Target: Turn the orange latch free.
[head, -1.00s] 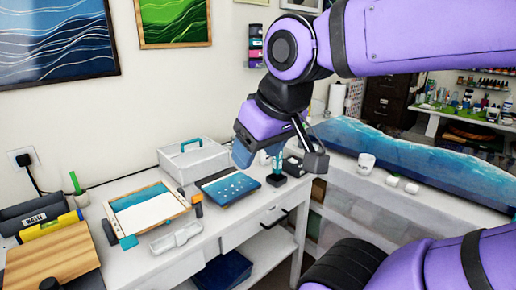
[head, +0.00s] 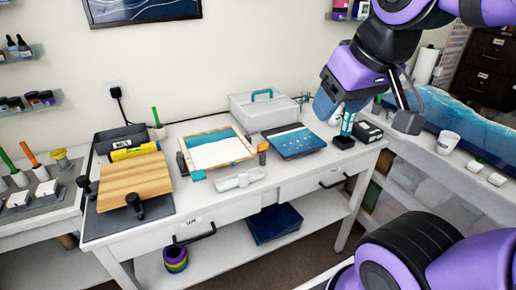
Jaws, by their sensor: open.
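A small orange latch (head: 263,147) stands at the right edge of a wood-framed mold (head: 190,146) with a white inside, on the white workbench. A dark part shows just below the orange. The latch is small in view, so its exact turn is hard to tell. My gripper (head: 368,112) is open and empty, at the upper right of the picture. It is up and to the right of the latch, well apart from it. Its blue finger and dark finger are spread, near a teal item on a black base (head: 344,141).
A white case with a teal handle (head: 258,115) stands behind the mold. A blue panel (head: 296,143) lies right of the latch. A pale tray (head: 238,180) lies in front. A wooden board (head: 135,180) with black clamps is at left. A white cup (head: 447,142) stands right.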

